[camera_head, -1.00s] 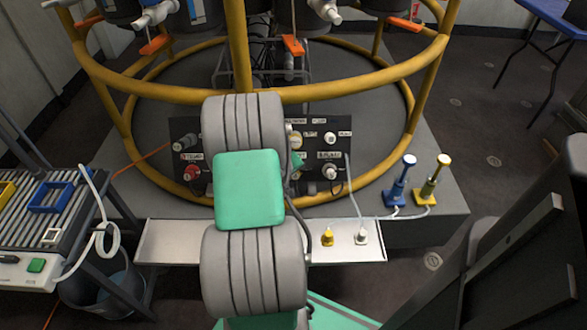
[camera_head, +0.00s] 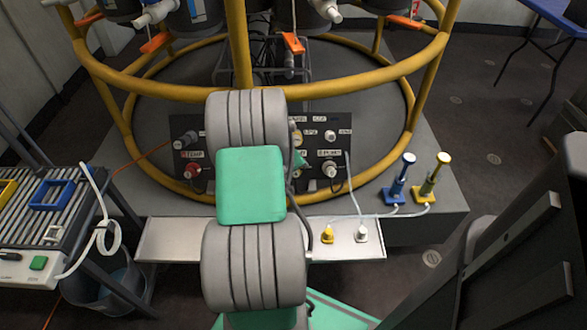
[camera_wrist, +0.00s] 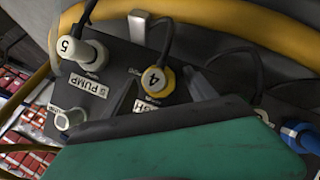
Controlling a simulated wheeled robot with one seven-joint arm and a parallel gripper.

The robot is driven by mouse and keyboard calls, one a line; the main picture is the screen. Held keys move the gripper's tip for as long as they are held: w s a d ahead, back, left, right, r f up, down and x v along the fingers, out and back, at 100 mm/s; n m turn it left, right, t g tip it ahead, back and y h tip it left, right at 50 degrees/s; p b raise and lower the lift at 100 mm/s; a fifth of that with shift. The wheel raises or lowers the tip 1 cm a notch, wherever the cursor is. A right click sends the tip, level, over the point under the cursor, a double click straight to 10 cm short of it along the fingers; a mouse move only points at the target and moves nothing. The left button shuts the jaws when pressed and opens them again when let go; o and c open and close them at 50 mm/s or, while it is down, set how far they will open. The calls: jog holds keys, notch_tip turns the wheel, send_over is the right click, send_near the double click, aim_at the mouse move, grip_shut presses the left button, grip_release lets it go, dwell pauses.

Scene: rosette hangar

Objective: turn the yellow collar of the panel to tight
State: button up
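The black panel (camera_head: 325,155) stands inside the yellow ring frame, partly hidden behind my arm in the head view. In the wrist view the yellow collar (camera_wrist: 157,80) sits on the panel (camera_wrist: 110,65) around a round face marked 4, with a black cable running up from it. My gripper (camera_wrist: 162,94) is open. Its two dark fingertips stand one on each side of the collar, with a visible gap at each side. The label below the collar is partly hidden by my green gripper body. In the head view my gripper is mostly hidden by my arm.
A white connector marked 5 (camera_wrist: 84,52) is left of the collar, and a blue connector (camera_wrist: 300,135) lies at right. The yellow ring (camera_head: 330,92) passes above the panel. A shelf (camera_head: 345,252) below it holds a yellow plug (camera_head: 327,235) and a white plug (camera_head: 362,234).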

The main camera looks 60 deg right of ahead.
jog(key=p+v, duration=0.2)
jog(key=v, duration=0.5)
jog(key=shift+a+r+p, duration=0.25)
jog(key=shift+r+p, duration=0.05)
jog(key=shift+r, duration=0.05)
